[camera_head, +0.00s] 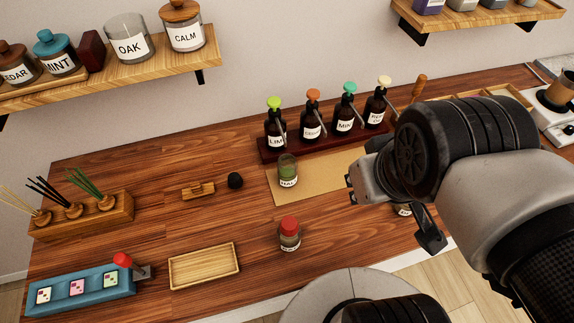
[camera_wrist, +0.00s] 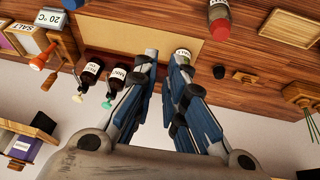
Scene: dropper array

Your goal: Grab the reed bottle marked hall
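In the wrist view, green reeds (camera_wrist: 311,124) show at the right edge. My gripper (camera_head: 398,205) is over the right part of the table, far from the holder. Its fingers (camera_wrist: 165,65) are apart with nothing held between them.
Several dropper bottles (camera_head: 311,124) stand in a dark rack at the back. A red-capped jar (camera_head: 290,236), an empty tray (camera_head: 204,267) and a blue stand (camera_head: 80,293) are in front. A shelf (camera_head: 120,70) overhangs the left.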

